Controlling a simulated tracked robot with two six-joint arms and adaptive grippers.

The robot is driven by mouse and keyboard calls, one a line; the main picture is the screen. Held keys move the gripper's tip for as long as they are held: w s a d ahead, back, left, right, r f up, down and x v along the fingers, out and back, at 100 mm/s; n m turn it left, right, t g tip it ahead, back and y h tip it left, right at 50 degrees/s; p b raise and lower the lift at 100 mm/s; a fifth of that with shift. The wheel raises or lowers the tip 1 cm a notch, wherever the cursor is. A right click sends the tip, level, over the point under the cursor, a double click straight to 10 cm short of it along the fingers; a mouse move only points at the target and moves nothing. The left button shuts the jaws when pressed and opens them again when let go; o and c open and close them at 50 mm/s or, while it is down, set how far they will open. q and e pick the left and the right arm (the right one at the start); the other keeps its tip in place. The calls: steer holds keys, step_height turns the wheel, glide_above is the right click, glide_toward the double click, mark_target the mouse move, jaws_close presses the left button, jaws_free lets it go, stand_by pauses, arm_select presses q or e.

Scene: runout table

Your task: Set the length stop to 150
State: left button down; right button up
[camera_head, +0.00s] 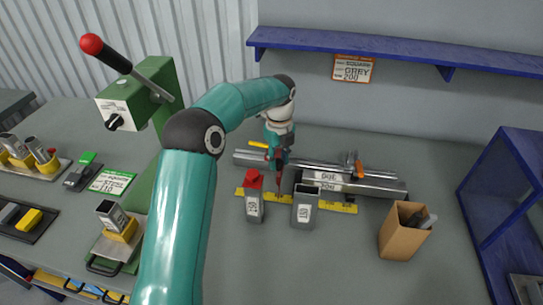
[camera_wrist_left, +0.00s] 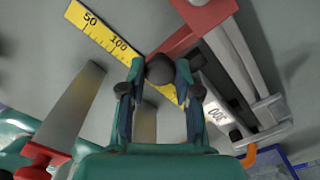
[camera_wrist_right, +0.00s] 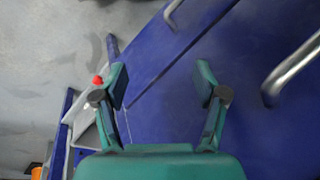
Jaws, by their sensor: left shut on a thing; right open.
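The length stop shows as a red arm (camera_wrist_left: 182,42) with a dark round knob (camera_wrist_left: 160,69) in the left wrist view. The yellow scale (camera_wrist_left: 100,33) runs below it, with 50 and 100 readable. In the head view the scale (camera_head: 340,207) lies in front of the metal rail (camera_head: 225,0). My left gripper (camera_head: 277,168) is over the scale, and in its wrist view (camera_wrist_left: 160,78) its fingers are shut on the knob. The fingers hide the scale beyond 100, so the stop's reading cannot be told. My right gripper (camera_wrist_right: 162,80) is open and empty above a blue surface.
Two grey blocks, one red-topped (camera_head: 254,205) and one plain (camera_head: 305,212), stand before the scale. A cardboard box (camera_head: 395,238) is on the right. A green machine (camera_head: 125,105) stands left. A wall card (camera_head: 352,69) reads GREY 200.

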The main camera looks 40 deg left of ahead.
arm_select(q)
steer(key=c, duration=0.8)
jaws_free()
steer(key=shift+r, duration=0.1)
step_height(320, 180, up, 12)
steer(key=shift+f, duration=0.15)
steer(key=shift+f, duration=0.1)
